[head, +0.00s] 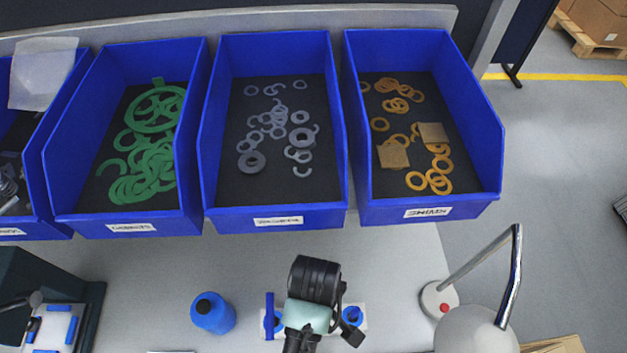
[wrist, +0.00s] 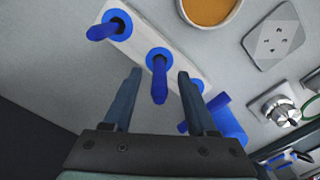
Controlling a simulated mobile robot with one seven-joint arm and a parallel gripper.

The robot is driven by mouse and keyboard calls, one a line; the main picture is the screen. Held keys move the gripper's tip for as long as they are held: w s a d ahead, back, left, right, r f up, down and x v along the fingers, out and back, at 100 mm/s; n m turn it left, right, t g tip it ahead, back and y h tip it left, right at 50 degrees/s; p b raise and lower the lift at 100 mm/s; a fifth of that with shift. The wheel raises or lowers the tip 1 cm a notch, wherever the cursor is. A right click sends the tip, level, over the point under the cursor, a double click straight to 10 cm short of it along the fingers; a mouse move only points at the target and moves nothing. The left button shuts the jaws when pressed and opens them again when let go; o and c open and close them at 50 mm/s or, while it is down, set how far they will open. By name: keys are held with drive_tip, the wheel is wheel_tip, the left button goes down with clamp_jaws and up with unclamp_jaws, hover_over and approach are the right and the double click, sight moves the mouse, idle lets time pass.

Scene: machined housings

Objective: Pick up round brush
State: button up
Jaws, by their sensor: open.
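In the wrist view, a white holder strip (wrist: 185,62) carries blue handled tools standing in round blue sockets. One blue handle (wrist: 159,80) rises between the fingers of my gripper (wrist: 159,74), which is open with a finger on each side. A second blue handle (wrist: 103,31) stands to its left, outside the fingers. No bristles show, so I cannot tell which handle is the round brush. In the head view, my arm covers the middle of the white holder (head: 341,312); blue parts show at both its ends. The fingers are not clear there.
A blue bottle (head: 213,313) stands left of the holder, and a lamp with a round base (head: 439,299) stands right. Blue bins of green gaskets (head: 122,226), grey washers (head: 277,216) and yellow shims (head: 428,207) line the back.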

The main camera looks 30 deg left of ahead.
drive_tip(key=shift+a+f+p, duration=0.1)
drive_tip(key=shift+f+p, duration=0.5)
drive_tip(key=shift+f, duration=2.1)
clamp_jaws()
